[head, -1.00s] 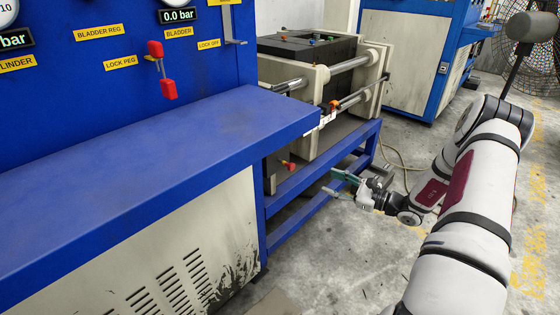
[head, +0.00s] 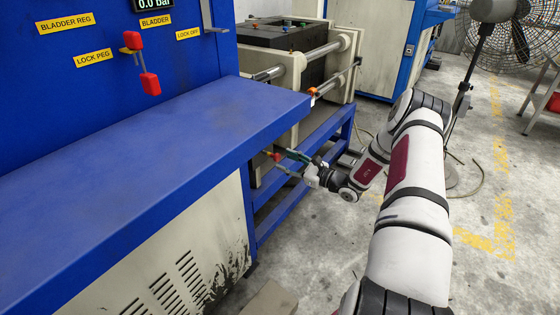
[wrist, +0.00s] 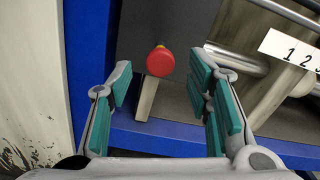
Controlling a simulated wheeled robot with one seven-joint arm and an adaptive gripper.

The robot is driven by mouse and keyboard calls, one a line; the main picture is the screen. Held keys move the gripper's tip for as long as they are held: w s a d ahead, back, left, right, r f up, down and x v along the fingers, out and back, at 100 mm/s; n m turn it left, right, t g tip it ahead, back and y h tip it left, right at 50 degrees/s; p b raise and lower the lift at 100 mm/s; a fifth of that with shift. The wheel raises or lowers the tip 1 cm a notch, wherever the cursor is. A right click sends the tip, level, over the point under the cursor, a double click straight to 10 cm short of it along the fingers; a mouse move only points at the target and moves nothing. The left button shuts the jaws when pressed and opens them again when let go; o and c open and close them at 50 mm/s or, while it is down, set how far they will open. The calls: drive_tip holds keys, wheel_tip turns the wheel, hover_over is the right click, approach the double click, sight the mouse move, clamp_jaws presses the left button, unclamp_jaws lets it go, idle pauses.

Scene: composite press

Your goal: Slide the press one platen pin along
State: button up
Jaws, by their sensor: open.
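A round red knob (wrist: 160,61), with a pale piece below it, shows low on the press (head: 293,50) in the wrist view. It also appears as a small red spot (head: 277,156) in the head view. I cannot tell for sure that it is the platen pin. My gripper (wrist: 163,68), with green pads, is open. The knob appears between its fingertips in the wrist view, and no contact is visible. In the head view my gripper (head: 281,159) reaches toward the press's lower side. A white label with numbers (wrist: 289,46) lies right of the knob.
A blue bench (head: 140,150) stands close left of my gripper. The press's blue frame rail (head: 290,190) runs beneath it. Metal rods (head: 320,53) and a small orange part (head: 313,90) are above. Open floor (head: 310,255) lies right of the bench, with a fan (head: 500,30) behind.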

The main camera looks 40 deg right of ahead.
sight(279, 158)
drive_tip(key=shift+x, duration=1.65)
clamp_jaws()
